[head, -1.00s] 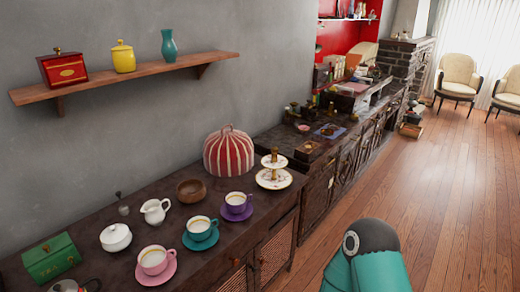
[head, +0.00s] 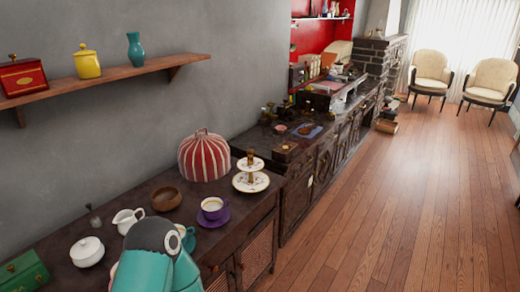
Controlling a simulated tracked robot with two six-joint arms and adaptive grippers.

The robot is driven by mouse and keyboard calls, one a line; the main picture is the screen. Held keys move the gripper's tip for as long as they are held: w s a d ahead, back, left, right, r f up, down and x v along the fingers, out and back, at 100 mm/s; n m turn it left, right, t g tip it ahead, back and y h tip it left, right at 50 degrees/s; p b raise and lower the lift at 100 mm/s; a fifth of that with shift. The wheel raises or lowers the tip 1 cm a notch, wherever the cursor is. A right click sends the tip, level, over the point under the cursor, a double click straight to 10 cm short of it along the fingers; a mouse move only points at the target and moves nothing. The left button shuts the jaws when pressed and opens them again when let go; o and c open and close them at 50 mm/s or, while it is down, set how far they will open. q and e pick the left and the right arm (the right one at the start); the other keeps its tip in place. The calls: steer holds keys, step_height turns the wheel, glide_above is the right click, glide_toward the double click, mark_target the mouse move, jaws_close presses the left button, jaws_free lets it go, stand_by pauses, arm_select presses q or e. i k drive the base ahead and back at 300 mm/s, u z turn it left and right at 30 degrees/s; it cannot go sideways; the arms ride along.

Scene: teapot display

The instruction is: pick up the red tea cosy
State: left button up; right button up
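The red tea cosy (head: 204,157), with white stripes and a domed shape, stands upright on the dark sideboard (head: 245,220), towards its far end near the wall. It is fully visible and nothing touches it. A teal and dark grey link of one of my arms rises from the bottom of the head view, in front of the cups and nearer to me than the cosy. Neither gripper is in view.
A two-tier cake stand (head: 250,177) is close right of the cosy. A white creamer (head: 128,219), sugar bowl (head: 87,251) and green box (head: 22,272) are left. A shelf (head: 110,78) hangs above.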

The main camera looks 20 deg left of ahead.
mark_target(203, 157)
steer(key=u, duration=0.4)
steer(key=i, duration=0.15)
steer(key=z, duration=1.8)
steer(key=i, duration=3.1)
steer(key=u, duration=1.95)
steer(key=i, duration=0.3)
steer(key=u, duration=2.35)
